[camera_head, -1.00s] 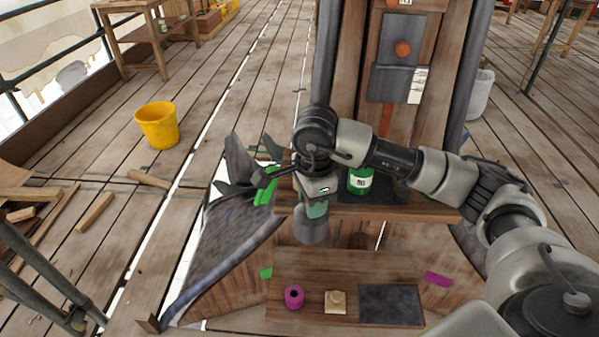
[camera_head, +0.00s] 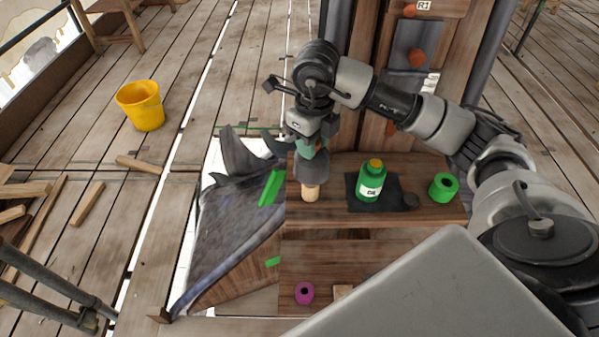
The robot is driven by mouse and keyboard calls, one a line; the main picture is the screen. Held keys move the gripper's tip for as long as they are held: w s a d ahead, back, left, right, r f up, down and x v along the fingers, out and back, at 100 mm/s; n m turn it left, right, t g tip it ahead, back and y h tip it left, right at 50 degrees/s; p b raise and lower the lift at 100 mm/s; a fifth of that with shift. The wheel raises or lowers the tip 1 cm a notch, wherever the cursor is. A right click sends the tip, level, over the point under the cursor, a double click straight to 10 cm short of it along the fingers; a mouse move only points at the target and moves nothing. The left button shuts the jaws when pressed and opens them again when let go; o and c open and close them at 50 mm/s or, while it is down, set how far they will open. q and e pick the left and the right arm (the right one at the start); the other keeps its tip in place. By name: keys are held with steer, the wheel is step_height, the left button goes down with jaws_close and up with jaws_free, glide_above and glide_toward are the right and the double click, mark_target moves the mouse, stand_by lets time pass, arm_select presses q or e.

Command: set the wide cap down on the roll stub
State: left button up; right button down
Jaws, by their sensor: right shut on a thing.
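My right gripper (camera_head: 306,146) is shut on the wide cap (camera_head: 312,167), a dark grey round piece with a greenish part at its top between the fingers. It is held upright at the left end of the upper shelf. A pale tan round stub (camera_head: 310,193), which looks like the roll stub, stands on that shelf directly below the cap. The cap's lower edge overlaps the stub's top in the picture; I cannot tell whether they touch. My left gripper is not in view.
A purple roll (camera_head: 304,292) sits on the lower shelf. A yellow bucket (camera_head: 141,106) stands left on the planks.

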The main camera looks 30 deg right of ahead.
mark_target(311, 171)
steer(key=shift+w+d+f+m, duration=0.1)
steer(key=shift+w+f+m, duration=0.3)
steer(key=shift+w+f, duration=0.1)
steer(key=f, duration=0.2)
steer(key=s+f, duration=0.1)
steer(key=shift+f+p, duration=0.4)
steer(key=shift+w+f, duration=0.2)
steer(key=shift+f, duration=0.45)
step_height(311, 171, down, 3)
steer(key=shift+f, duration=0.1)
steer(key=shift+f, duration=0.15)
steer(key=c, duration=0.8)
jaws_free()
